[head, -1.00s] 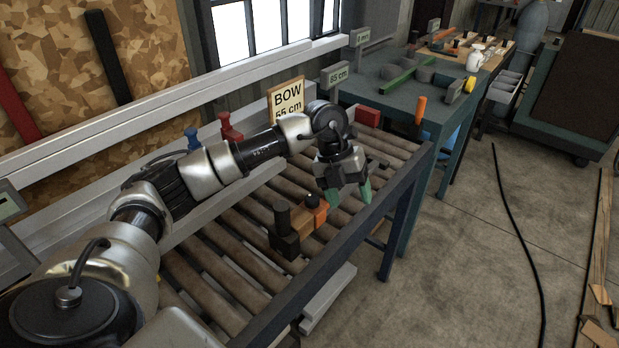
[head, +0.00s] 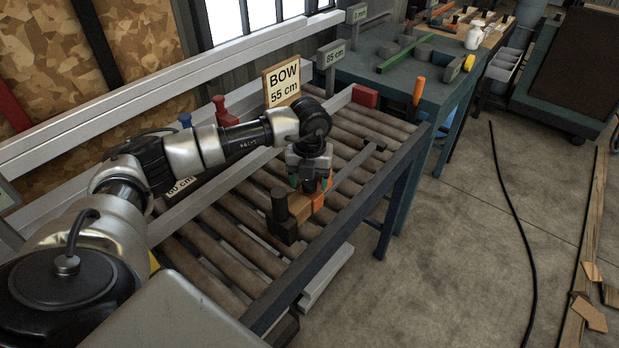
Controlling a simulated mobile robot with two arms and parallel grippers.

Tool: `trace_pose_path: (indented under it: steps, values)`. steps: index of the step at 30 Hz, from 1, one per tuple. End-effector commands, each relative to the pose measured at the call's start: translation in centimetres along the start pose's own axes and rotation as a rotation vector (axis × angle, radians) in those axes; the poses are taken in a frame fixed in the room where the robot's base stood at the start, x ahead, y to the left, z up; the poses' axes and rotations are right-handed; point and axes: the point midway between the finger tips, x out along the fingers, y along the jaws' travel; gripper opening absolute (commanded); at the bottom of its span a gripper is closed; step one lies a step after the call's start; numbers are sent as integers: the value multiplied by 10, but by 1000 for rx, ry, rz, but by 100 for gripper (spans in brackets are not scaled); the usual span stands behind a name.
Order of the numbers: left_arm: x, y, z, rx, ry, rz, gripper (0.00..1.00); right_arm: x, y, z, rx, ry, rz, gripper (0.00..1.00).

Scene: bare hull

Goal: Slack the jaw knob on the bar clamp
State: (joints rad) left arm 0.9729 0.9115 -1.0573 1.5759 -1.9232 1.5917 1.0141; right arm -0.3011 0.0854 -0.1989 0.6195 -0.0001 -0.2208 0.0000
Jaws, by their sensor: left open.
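A bar clamp lies on the roller table. Its black end jaw (head: 284,226) with an upright black post is nearest me. A wooden piece (head: 299,206) sits between that jaw and the orange jaw (head: 317,197). A thin grey bar (head: 356,166) runs on towards the back right. My left gripper (head: 310,184) is open and points down over the orange jaw, its green fingertips on either side of the jaw's top. The gripper hides the jaw knob, so I cannot tell whether the fingers touch it. My right gripper is out of view.
A "BOW 55 cm" sign (head: 283,85) stands behind my arm. A red end piece (head: 365,97) and a red fitting (head: 224,112) lie beyond. An orange handle (head: 419,90) rises at the green workbench (head: 400,75).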

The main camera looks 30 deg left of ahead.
Motion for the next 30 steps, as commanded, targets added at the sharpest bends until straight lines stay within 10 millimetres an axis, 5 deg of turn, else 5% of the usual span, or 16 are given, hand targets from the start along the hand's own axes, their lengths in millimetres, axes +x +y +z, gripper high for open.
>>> trace_pose_path:
  steps: [9,19,30]
  values:
    - [4,0,0,1,0,0,63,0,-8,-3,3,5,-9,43]
    - [3,0,0,1,0,-1,14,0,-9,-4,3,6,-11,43]
    - [3,0,0,-61,0,-1,13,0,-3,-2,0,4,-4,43]
